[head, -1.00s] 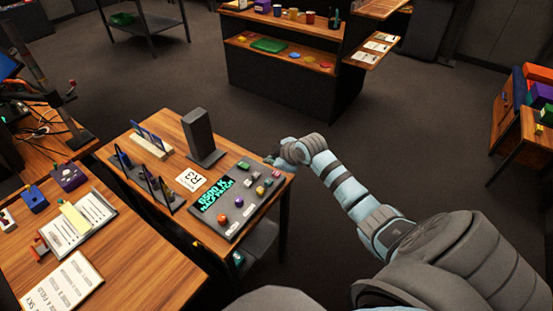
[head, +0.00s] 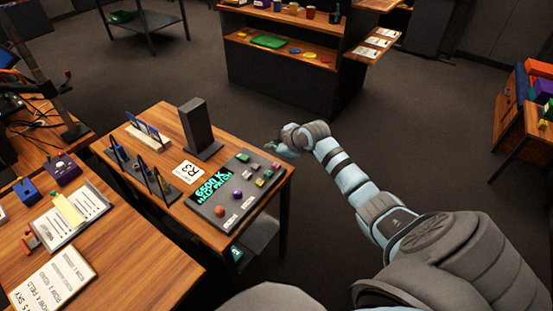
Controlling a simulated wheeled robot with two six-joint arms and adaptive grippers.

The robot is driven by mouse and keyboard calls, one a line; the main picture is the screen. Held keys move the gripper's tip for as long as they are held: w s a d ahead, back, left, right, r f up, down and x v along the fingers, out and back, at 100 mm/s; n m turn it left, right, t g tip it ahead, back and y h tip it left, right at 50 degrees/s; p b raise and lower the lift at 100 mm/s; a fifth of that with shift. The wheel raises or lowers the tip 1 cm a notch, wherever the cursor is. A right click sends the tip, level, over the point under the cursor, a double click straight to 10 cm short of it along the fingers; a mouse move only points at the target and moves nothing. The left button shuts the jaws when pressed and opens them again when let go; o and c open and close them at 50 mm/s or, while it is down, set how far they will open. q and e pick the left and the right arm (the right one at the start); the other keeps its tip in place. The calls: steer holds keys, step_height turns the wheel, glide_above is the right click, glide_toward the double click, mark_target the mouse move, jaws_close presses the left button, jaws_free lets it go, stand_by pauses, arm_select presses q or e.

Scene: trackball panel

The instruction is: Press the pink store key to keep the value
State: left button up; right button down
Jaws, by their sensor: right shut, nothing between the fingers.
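The dark trackball panel (head: 215,221) lies on the small wooden table. It carries an orange ball (head: 219,211), a purple ball (head: 238,194) and a lit cyan display (head: 212,188) that seems to begin with 6500 K. Several small coloured keys sit at its far right end, one of them green (head: 243,157). My right gripper (head: 271,147) is shut and empty, just beyond the far right edge of the table, apart from the keys. My left gripper is out of view.
A dark upright block (head: 197,127), a white R3 card (head: 186,172) and dark racks (head: 155,184) stand left of the panel. A larger desk (head: 150,265) is at the front left. Open floor lies to the right, with a shelf unit (head: 285,88) behind.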

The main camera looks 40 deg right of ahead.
steer(key=b, duration=0.3)
glide_above(275, 166)
step_height(275, 166, down, 4)
steer(key=shift+f, duration=0.1)
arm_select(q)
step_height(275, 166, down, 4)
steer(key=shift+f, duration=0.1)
arm_select(e)
steer(key=shift+f, duration=0.35)
stand_by(0.5)
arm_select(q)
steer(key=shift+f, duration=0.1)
arm_select(e)
steer(key=shift+f, duration=0.4)
arm_select(q)
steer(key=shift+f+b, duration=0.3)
steer(key=shift+b, duration=0.15)
arm_select(e)
steer(key=shift+f, duration=0.5)
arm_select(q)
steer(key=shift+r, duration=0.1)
arm_select(e)
steer(key=shift+r, duration=0.1)
arm_select(q)
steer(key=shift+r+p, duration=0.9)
steer(key=shift+p, duration=0.1)
arm_select(e)
steer(key=shift+r, duration=0.85)
